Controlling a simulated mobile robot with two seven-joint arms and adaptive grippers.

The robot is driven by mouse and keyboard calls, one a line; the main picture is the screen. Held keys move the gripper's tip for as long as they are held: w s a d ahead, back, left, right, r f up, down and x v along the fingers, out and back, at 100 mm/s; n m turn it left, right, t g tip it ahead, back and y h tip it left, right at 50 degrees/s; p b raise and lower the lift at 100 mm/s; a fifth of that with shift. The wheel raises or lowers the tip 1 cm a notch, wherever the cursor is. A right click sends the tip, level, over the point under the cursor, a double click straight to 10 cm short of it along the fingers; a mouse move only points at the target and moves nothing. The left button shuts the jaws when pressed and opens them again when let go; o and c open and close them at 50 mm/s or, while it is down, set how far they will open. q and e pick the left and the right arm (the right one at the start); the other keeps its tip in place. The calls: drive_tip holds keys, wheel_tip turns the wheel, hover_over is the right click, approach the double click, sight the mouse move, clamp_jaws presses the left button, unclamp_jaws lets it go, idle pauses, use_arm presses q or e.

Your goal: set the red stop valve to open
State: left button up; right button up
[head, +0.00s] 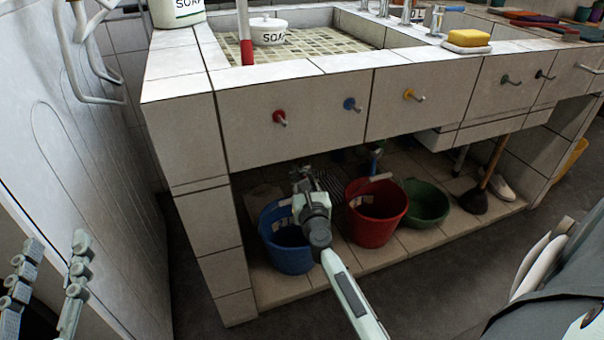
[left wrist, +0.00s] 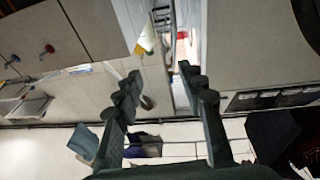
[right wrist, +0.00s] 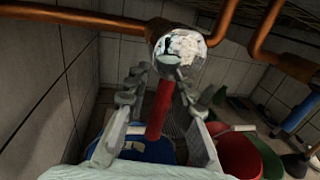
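The red stop valve handle (right wrist: 160,108) shows in the right wrist view as a red bar. It hangs down, slightly tilted, from a round shiny metal body (right wrist: 178,52) at a copper pipe. My right gripper (right wrist: 158,88) is open, with one finger on each side of the handle and visible gaps to it. In the head view my right gripper (head: 304,180) is under the sink counter and the red handle cannot be made out. My left gripper (head: 48,265) is open and empty at the lower left, far from the valve; its fingers also show in the left wrist view (left wrist: 160,85).
Below the counter stand a blue bucket (head: 287,262), a red bucket (head: 375,228) and a green basin (head: 427,205). A plunger (head: 475,198) is farther right. Copper pipes (right wrist: 75,14) run above the right gripper. The tiled sink front (head: 300,140) overhangs this space.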

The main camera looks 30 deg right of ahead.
drive_tip(key=shift+c, duration=0.3)
clamp_jaws()
